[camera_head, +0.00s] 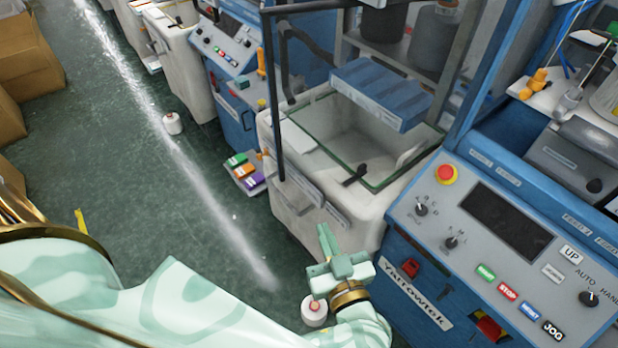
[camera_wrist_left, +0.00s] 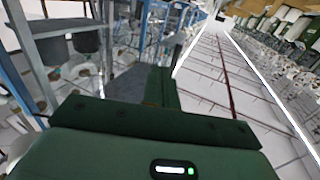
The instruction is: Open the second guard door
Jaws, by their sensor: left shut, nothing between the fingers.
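A clear glass panel with a green edge (camera_head: 377,189) shows over the white bin-like body (camera_head: 348,228) of the middle machine in the head view. A short black handle (camera_head: 355,175) sits near its front edge. A dark upright frame post (camera_head: 272,100) stands at the machine's left. I cannot tell which part is the second guard door or how far it is open. My left gripper (camera_head: 326,237) is shut and empty, in front of and below the white body, apart from the handle. Its dark green fingers (camera_wrist_left: 163,88) also show in the left wrist view. My right gripper is out of view.
A blue control panel (camera_head: 500,240) with a red stop button (camera_head: 445,174) stands close at the right. Cardboard boxes (camera_head: 28,65) line the left. The green aisle floor (camera_head: 130,170) is mostly clear.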

